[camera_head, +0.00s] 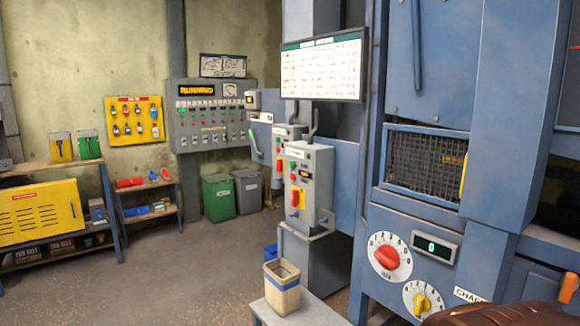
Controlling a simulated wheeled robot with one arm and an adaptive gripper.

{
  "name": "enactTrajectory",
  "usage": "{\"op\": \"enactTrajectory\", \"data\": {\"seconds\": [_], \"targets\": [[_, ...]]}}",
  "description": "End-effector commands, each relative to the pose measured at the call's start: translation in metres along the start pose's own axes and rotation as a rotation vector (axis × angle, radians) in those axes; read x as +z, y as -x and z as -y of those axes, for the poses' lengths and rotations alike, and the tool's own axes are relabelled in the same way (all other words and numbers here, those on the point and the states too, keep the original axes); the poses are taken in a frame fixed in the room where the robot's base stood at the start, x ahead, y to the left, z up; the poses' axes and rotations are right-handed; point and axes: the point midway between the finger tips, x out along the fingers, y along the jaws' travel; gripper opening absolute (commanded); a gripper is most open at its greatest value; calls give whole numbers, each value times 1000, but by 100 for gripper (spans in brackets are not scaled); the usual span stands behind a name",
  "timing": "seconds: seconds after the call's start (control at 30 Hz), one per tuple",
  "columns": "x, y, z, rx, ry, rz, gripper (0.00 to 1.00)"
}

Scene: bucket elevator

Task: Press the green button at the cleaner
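A grey control box (311,185) stands right of centre on a grey-blue pedestal. On its front are a small green button (293,165), a small red button, a dark display and a larger red-and-yellow switch (297,197). A second, similar grey box (287,145) stands just behind it and is partly hidden by it. The labels are too small to read, so I cannot tell which box belongs to the cleaner. My gripper is not in view.
A waste bin (282,284) on a low stand (295,313) is in front of the pedestal. A large blue machine (420,180) with dials fills the right. A wall panel (209,115) reads "RUNNING". The floor (180,270) at left centre is clear.

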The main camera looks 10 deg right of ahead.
Motion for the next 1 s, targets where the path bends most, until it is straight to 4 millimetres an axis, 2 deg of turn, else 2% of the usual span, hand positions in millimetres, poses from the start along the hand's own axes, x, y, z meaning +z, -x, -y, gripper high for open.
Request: {"op": "enactTrajectory", "data": {"seconds": [0.03, 0.23, 1.0], "targets": [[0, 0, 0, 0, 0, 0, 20], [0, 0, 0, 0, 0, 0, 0], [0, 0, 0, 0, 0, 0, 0]]}}
